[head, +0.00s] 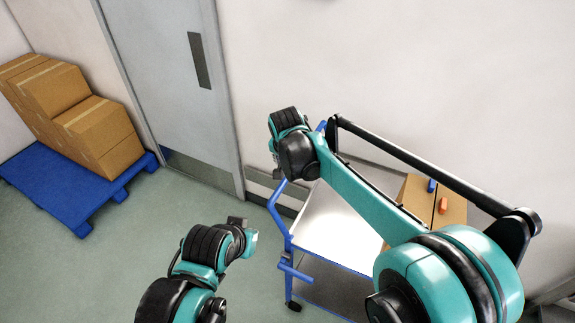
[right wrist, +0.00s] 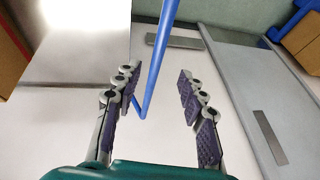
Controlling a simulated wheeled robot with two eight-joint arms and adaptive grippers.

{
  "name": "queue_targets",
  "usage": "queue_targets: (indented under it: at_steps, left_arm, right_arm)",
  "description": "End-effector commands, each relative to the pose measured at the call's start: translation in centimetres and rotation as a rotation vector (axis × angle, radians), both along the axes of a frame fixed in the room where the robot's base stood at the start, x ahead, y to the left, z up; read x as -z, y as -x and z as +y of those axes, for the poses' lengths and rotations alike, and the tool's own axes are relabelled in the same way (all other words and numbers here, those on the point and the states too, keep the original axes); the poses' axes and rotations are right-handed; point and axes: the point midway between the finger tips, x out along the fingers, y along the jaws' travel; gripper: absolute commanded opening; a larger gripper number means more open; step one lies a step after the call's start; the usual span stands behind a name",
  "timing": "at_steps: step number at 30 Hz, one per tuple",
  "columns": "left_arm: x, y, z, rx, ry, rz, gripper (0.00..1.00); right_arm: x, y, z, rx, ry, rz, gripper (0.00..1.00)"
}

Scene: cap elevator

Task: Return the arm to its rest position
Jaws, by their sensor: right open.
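My right arm (head: 360,190) reaches from the right over a cart, with its wrist (head: 295,150) near the cart's blue handle. In the head view, the wrist mostly hides the right gripper. In the right wrist view, my right gripper (right wrist: 156,82) is open, its padded fingers apart. A blue rail (right wrist: 158,60) shows between the fingers; I cannot tell how near it is. Nothing is gripped. My left arm (head: 200,265) is bent low at bottom centre. Its gripper (head: 247,235) shows only in small part at the wrist's end, so its jaws are unclear.
The cart (head: 330,225) has a silver top and blue frame. A cardboard box (head: 452,207) stands there, with small blue (head: 431,185) and orange (head: 443,205) items. A grey door (head: 165,75) is behind. Boxes (head: 75,110) sit on a blue pallet (head: 85,205) at left. Floor between is clear.

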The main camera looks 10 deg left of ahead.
Motion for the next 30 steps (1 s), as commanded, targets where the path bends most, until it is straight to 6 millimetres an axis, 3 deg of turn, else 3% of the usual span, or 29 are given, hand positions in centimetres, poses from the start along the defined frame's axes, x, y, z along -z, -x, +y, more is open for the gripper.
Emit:
queue_targets:
  at_steps: [10,14,17,20,26,30]
  left_arm:
    - [0.0,0.0,0.0,0.0,0.0,0.0,0.0]
    - [0.2,0.0,0.0,0.0,0.0,0.0,0.0]
    - [0.6,0.0,0.0,0.0,0.0,0.0,0.0]
    - [1.1,0.0,0.0,0.0,0.0,0.0,0.0]
    - [2.1,0.0,0.0,0.0,0.0,0.0,0.0]
    - [2.8,0.0,0.0,0.0,0.0,0.0,0.0]
  right_arm:
    - [0.0,0.0,0.0,0.0,0.0,0.0,0.41]
    - [-0.5,0.4,-1.7,-0.004,0.004,-0.006,0.41]
    - [-1.5,1.5,-5.3,-0.02,0.012,-0.018,0.41]
    - [-2.6,3.7,-10.3,-0.045,0.028,-0.04,0.41]
    - [-2.9,10.0,-19.9,-0.103,0.074,-0.092,0.41]
    - [-1.4,15.1,-25.1,-0.139,0.115,-0.131,0.41]
